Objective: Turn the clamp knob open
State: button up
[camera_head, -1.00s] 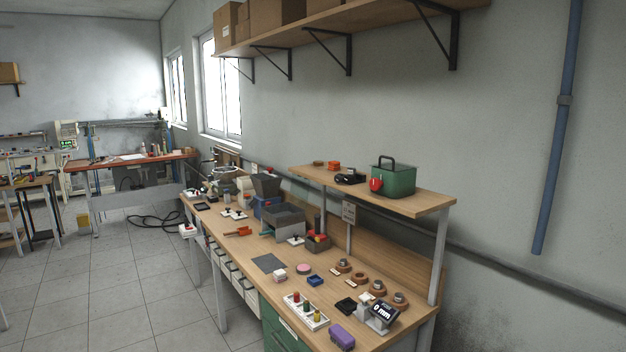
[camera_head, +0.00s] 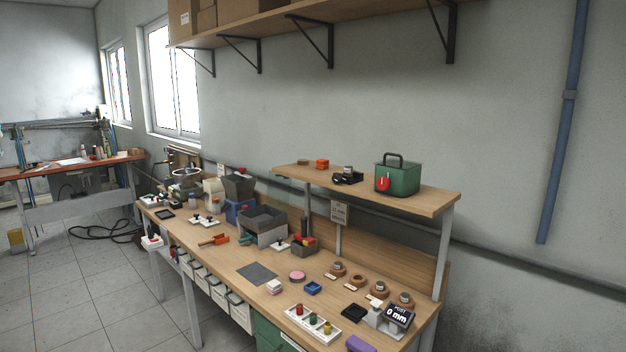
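I cannot tell for certain which thing is the clamp knob. Several small white blocks with dark knobs on top stand on the long workbench (camera_head: 215,262). One pair of knobbed blocks (camera_head: 204,220) sits left of the middle, and a single knobbed block (camera_head: 279,245) sits in front of the grey bin. Another white block with a dark top (camera_head: 151,242) is at the bench's front left edge, with red below it. An orange tool, perhaps a clamp (camera_head: 214,240), lies on the bench. My gripper is not in view.
A grey bin (camera_head: 262,225) and a white rack with coloured pegs (camera_head: 313,323) stand on the bench. The floor (camera_head: 80,285) left of the bench is clear; a black cable (camera_head: 100,231) lies farther back.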

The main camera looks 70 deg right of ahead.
aim_at(335, 179)
jog(key=z, duration=0.2)
jog(key=i, duration=0.75)
jog(key=z, duration=0.55)
jog(key=i, duration=0.5)
jog(key=z, duration=0.25)
